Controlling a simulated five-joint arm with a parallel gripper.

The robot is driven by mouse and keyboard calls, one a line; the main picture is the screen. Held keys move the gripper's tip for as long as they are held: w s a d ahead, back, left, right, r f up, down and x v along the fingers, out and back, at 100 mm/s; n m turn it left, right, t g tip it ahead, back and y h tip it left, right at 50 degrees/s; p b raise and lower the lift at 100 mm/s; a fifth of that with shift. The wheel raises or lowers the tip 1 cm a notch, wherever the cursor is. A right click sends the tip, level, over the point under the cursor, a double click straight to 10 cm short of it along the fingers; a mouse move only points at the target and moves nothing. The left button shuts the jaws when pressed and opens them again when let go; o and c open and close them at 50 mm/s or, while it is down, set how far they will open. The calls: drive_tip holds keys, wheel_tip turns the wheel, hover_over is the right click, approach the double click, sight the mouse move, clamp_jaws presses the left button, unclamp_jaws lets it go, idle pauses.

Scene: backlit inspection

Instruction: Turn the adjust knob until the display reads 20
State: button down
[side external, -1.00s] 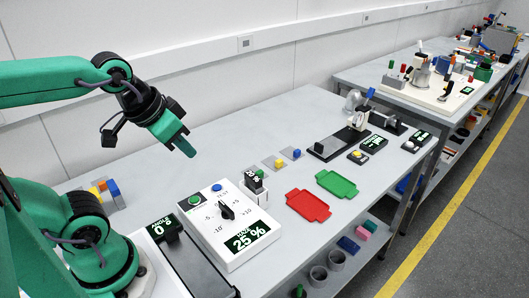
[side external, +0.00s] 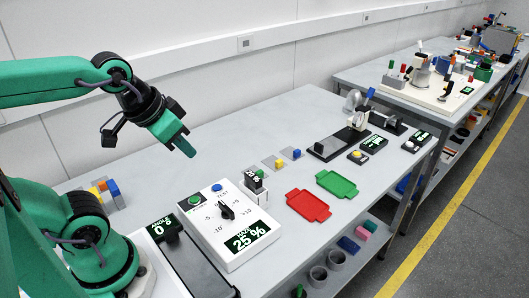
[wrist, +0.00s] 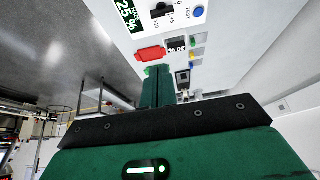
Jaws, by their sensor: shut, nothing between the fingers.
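The white control box (side external: 215,240) stands on the bench, with a black knob (side external: 226,212) amid marks -10, -5, +5 and +10. Its display (side external: 250,237) reads 25 %. A green button (side external: 194,201) and a blue button (side external: 217,188) marked TEST sit on its top. In the wrist view the box's display (wrist: 129,15) and knob (wrist: 160,10) show at the top edge, partly cut off. My gripper (side external: 189,153) is shut and empty, in the air above and behind the box, clear of the knob. Its closed fingers (wrist: 158,88) also show in the wrist view.
A small unit with its own display (side external: 254,177) stands behind the box. A red tray (side external: 308,206) and a green tray (side external: 337,184) lie to the right. An angle display (side external: 161,227) reading 0 and a dark slab (side external: 195,262) are at the box's left.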

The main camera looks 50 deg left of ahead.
drive_tip(key=c, duration=1.3)
unclamp_jaws()
drive_tip(key=shift+w, duration=0.1)
drive_tip(key=shift+c, duration=0.2)
drive_tip(key=o, duration=0.7)
drive_tip(key=shift+w+f, duration=0.35)
drive_tip(key=shift+o, duration=1)
drive_tip(key=w+f+g, duration=0.2)
drive_tip(key=w+f, duration=0.2)
drive_tip(key=f, duration=0.1)
drive_tip(key=shift+w+a+f+g, duration=0.2)
drive_tip(key=shift+a+f+g, duration=0.15)
drive_tip(key=shift+g, duration=0.05)
drive_tip(key=g, duration=0.3)
hover_over(225, 207)
wheel_tip(225, 207, down, 9)
drive_tip(key=shift+r, duration=0.15)
drive_tip(key=shift+f, duration=0.45)
drive_tip(key=shift+f, duration=0.15)
drive_tip(key=shift+f, duration=3.7)
